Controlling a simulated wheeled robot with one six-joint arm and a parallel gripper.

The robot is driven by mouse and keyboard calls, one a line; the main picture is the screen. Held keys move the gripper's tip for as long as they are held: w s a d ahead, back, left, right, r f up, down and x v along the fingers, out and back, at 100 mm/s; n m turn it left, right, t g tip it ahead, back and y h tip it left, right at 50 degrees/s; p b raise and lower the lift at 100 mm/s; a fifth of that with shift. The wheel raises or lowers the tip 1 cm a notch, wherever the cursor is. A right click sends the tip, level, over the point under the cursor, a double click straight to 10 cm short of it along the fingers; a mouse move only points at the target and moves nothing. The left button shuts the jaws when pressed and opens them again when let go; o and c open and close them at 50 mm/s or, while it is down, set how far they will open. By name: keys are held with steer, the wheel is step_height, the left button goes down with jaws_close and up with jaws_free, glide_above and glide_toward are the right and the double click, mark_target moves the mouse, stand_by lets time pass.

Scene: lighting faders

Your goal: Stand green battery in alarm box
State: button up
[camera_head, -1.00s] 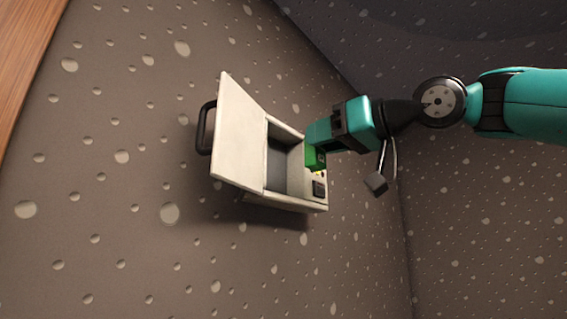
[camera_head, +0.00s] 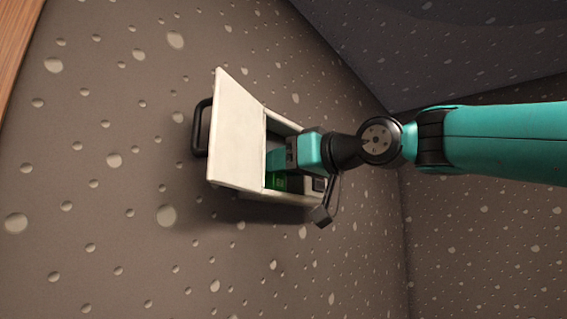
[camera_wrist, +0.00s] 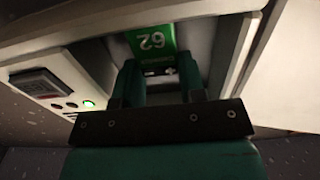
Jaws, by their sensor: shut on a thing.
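The alarm box (camera_head: 284,127) is a pale box on the wall, its door (camera_head: 236,130) swung open to the left. My gripper (camera_head: 288,172) reaches into the box's opening. It is shut on the green battery (camera_head: 278,182), which is inside the opening, partly hidden by the door and the gripper. In the wrist view the battery (camera_wrist: 152,41) shows a white "62", upside down, beyond my gripper's fingers (camera_wrist: 160,80). The box's walls flank it. Whether the battery touches the box's floor cannot be told.
A dark square panel (camera_wrist: 40,83) and small lights, one lit green (camera_wrist: 89,104), are on the box's face beside the opening. A black handle (camera_head: 201,127) sticks out from the door. The dotted wall (camera_head: 120,230) around the box is bare.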

steer(key=shift+f, duration=0.2)
steer(key=o, duration=1.1)
steer(key=shift+r, duration=0.1)
